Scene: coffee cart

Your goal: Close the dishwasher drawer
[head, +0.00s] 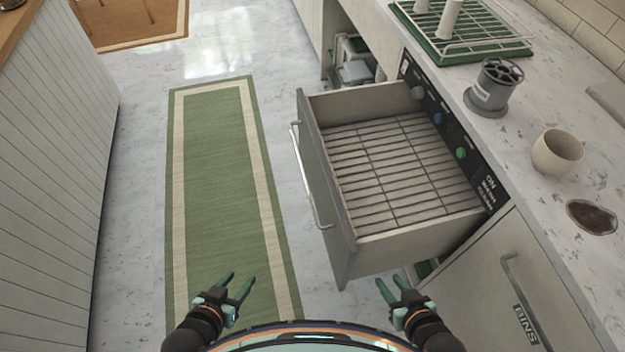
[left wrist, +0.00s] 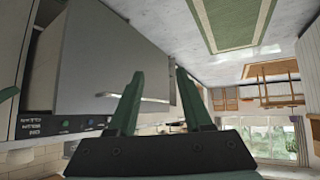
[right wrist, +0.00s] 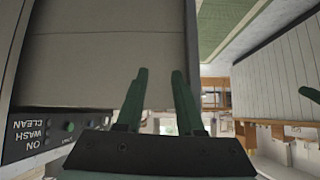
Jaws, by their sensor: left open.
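The dishwasher drawer (head: 341,235) is pulled out from the counter on the right in the head view. Its wire rack (head: 400,165) inside is empty. A metal bar handle (head: 309,178) runs along its front panel, on the left side. My left gripper (head: 240,287) is open and empty over the green rug, apart from the drawer front. My right gripper (head: 393,286) is open and empty near the drawer's near side, not seen touching it. The drawer also shows in the left wrist view (left wrist: 100,60) and fills much of the right wrist view (right wrist: 110,65).
A control panel (head: 461,150) with knobs sits above the drawer opening. The counter holds a cup (head: 557,151), a grey canister (head: 494,90) and a drying rack (head: 465,35). A cabinet marked BINS (head: 525,325) stands nearer. The floor with the green rug (head: 215,180) is clear.

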